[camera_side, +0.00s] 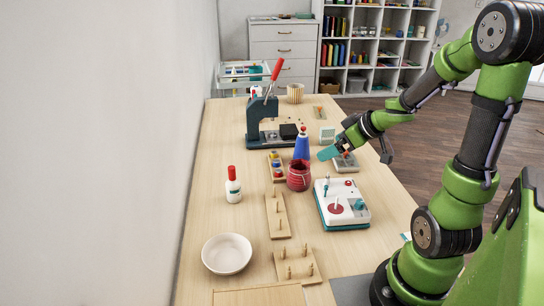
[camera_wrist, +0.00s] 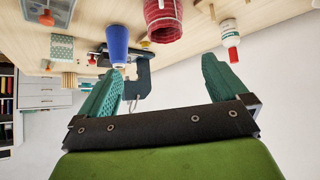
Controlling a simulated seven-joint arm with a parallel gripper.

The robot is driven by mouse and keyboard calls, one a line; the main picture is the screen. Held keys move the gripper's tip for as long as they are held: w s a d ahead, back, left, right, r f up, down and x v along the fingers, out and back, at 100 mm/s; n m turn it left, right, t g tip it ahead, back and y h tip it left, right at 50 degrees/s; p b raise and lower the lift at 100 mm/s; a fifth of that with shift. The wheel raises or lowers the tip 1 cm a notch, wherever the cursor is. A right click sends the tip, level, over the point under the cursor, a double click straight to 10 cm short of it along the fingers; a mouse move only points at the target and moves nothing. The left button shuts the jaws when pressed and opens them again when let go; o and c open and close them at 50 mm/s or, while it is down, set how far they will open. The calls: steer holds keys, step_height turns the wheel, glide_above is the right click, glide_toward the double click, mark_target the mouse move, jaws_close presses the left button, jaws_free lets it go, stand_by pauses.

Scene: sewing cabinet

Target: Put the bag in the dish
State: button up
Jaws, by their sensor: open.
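The bag (camera_side: 299,178) is a small dark red pouch standing upright on the table, just in front of a blue cone. It also shows at the top of the wrist view (camera_wrist: 163,22). The dish (camera_side: 227,254) is a shallow white round bowl at the near left of the table; it looks empty. My gripper (camera_side: 329,153) is open and empty, above the table to the right of the blue cone and a little beyond the bag. In the wrist view its teal fingers (camera_wrist: 163,75) are spread, with nothing between them.
The blue cone (camera_side: 302,146) stands close behind the bag. A white machine with a red disc (camera_side: 341,203) is to the right. Wooden peg boards (camera_side: 277,216) and a red-capped bottle (camera_side: 233,186) are nearby. A dark press (camera_side: 262,120) stands behind. The table's left strip is clear.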

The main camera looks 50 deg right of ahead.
glide_toward(296, 167)
steer(key=shift+w+a+f, duration=0.35)
steer(key=shift+w+f, duration=0.05)
steer(key=shift+w, duration=0.15)
steer(key=shift+w+a+f, duration=0.4)
steer(key=shift+w+f, duration=0.05)
steer(key=shift+w, duration=0.1)
steer(key=shift+x, duration=2.85)
steer(key=shift+s+a, duration=0.1)
steer(key=shift+s, duration=0.05)
steer(key=c, duration=1.2)
steer(key=shift+o, duration=0.2)
